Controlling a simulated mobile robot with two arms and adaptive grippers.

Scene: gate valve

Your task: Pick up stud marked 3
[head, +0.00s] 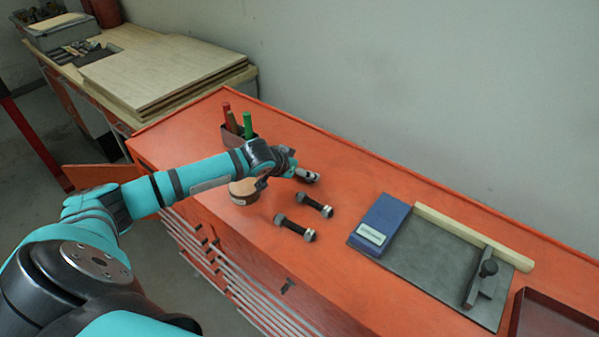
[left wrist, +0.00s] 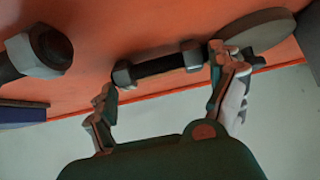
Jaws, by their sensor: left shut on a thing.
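My left gripper (head: 291,166) is over the orange bench top, shut on a dark stud with nuts at its ends. One nut of this held stud (head: 307,176) shows just past the fingers in the head view. In the left wrist view the held stud (left wrist: 157,66) lies crosswise between the two fingers (left wrist: 163,84). I cannot read a number on it, nor tell whether it is clear of the bench. Two similar studs lie on the bench nearer the front, an upper one (head: 318,205) and a lower one (head: 295,228). Their marks are unreadable. My right gripper is not in view.
A round brown-topped tin (head: 241,196) stands close beside my left gripper. A pen holder (head: 238,138) is behind it. To the right lie a blue book (head: 384,218), a grey plate (head: 430,281) with a wooden strip (head: 465,233), and a dark red tray (head: 550,318).

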